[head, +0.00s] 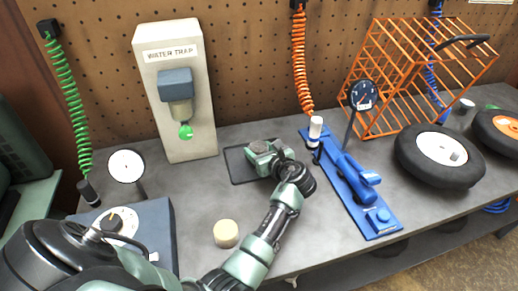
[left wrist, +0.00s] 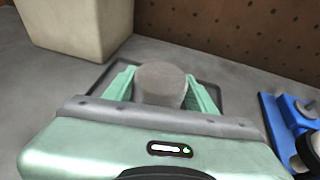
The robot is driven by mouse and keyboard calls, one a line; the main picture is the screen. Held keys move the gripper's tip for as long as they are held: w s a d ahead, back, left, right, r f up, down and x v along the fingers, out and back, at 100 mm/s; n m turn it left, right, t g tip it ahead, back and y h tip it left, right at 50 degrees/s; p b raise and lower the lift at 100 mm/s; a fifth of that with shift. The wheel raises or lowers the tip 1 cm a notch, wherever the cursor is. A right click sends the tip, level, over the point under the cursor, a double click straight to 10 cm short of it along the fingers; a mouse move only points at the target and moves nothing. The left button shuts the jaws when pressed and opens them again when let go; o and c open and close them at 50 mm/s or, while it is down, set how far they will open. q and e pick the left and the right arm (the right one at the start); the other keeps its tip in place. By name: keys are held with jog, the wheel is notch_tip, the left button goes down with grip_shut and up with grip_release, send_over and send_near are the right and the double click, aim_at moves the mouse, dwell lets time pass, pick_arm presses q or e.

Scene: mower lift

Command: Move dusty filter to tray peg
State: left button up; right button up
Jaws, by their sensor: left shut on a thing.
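The dusty filter is a grey-brown cylinder (left wrist: 160,82) between the fingers of my left gripper (left wrist: 162,92). In the head view, the filter's round top (head: 258,147) shows between the jaws of my left gripper (head: 262,154). My left gripper is shut on the filter, over the dark flat tray (head: 237,166). The tray's rim also shows in the left wrist view (left wrist: 100,77). I see no peg; the gripper and filter cover much of the tray. I cannot tell whether the filter touches the tray. My right gripper is out of view.
A pale water trap panel (head: 192,135) stands behind the tray, to its left. A cream cylinder (head: 226,234) stands in front. A blue jack (head: 352,185) lies to the right, beside an orange wire crate (head: 385,100) and a black wheel (head: 415,165). Bare bench lies left of the tray.

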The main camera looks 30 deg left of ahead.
pick_arm(q)
jog(key=shift+f, duration=0.6)
jog(key=o, duration=1)
jog(key=shift+o, duration=0.2)
